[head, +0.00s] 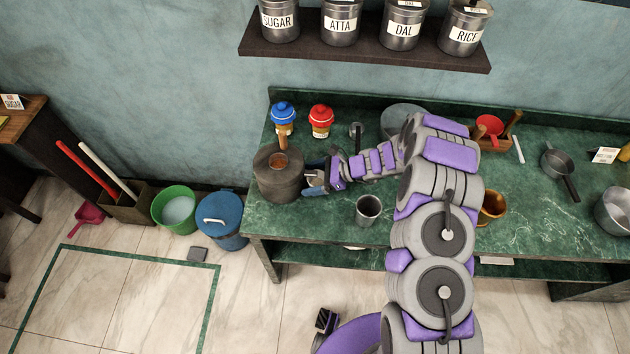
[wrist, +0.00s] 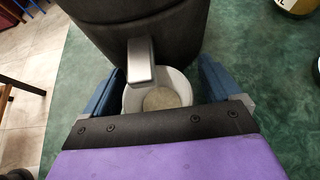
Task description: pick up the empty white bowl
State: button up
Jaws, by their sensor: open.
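A pale white bowl (wrist: 186,84) shows in the wrist view, between the two blue fingers of my gripper (wrist: 160,78). A beige disc is inside it; I cannot tell whether that is contents or the bottom. My gripper's front edge hides its near side. The fingers are open on either side, and I cannot tell whether they touch it. In the head view my gripper (head: 313,180) is at the left part of the green counter, right beside a dark round container (head: 272,190). No bowl can be made out there in the head view.
The dark container (wrist: 148,22) with a grey handle-like block stands just beyond the bowl. Blue-capped (head: 283,118) and red-capped (head: 320,120) jars stand behind. A metal cup (head: 368,210) is to the right. A shelf (head: 365,53) with canisters hangs above. The counter's front left is clear.

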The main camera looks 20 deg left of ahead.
jog(key=d, duration=0.2)
jog(key=shift+d+r, duration=0.3)
jog(key=c, duration=0.6)
jog(key=shift+c, duration=0.7)
jog(key=shift+a+f, duration=0.15)
jog(key=shift+a, duration=0.55)
jog(key=c, duration=0.3)
